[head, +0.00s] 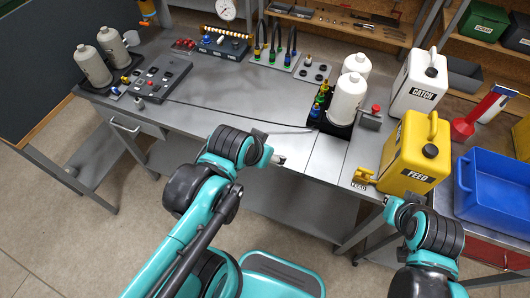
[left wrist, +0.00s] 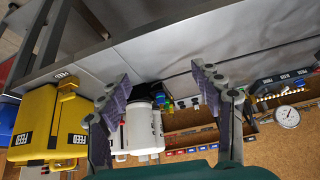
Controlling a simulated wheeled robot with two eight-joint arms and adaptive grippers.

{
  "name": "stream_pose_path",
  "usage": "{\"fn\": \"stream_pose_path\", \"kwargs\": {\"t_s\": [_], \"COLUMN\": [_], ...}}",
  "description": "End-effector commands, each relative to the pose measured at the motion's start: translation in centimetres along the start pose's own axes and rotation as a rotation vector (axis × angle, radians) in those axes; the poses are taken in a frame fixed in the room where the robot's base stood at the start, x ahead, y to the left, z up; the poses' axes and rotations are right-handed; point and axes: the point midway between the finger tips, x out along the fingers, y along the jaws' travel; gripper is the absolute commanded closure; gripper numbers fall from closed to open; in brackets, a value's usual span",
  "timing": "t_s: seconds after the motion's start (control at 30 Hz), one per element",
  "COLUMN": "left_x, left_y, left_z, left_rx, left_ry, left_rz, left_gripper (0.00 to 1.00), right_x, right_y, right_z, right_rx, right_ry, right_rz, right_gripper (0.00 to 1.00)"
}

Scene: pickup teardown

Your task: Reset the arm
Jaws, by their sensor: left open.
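My left gripper (head: 279,160) is at the front edge of the grey workbench (head: 215,100) in the head view, apart from any object. In the left wrist view its two fingers (left wrist: 160,75) are spread wide with nothing held between them. A white bottle (left wrist: 140,130) shows beyond and partly behind one finger. My right arm is at the lower right of the head view; its gripper end (head: 389,204) is small, beside the yellow FEED can (head: 414,155), and its jaws cannot be made out.
White bottles (head: 347,98) stand in a black holder at the bench's right, near the white CATCH can (head: 418,82). A blue bin (head: 495,187) is at the far right. Two bottles (head: 92,66) and a control box (head: 160,75) sit left. The bench's middle is clear.

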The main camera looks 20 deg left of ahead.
Motion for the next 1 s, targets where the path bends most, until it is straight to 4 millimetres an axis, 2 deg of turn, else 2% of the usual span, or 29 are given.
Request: {"fn": "stream_pose_path", "kwargs": {"t_s": [0.37, 0.6, 1.0], "left_x": [0.0, 0.2, 0.2], "left_y": [-0.2, -1.6, -1.6], "left_z": [0.2, 2.1, 2.1], "left_rx": [-0.016, -0.120, -0.120], "left_ry": [0.005, 0.042, 0.042], "left_rz": [-0.007, -0.049, -0.049], "left_gripper": [0.34, 0.34, 0.34], "right_x": [0.1, 0.5, 0.5], "right_y": [0.0, 0.0, 0.0], "right_z": [0.0, 0.4, 0.4], "right_rx": [0.000, 0.000, 0.000], "right_ry": [0.000, 0.000, 0.000], "right_rz": [0.000, 0.000, 0.000], "right_gripper": [1.00, 1.00, 1.00]}}
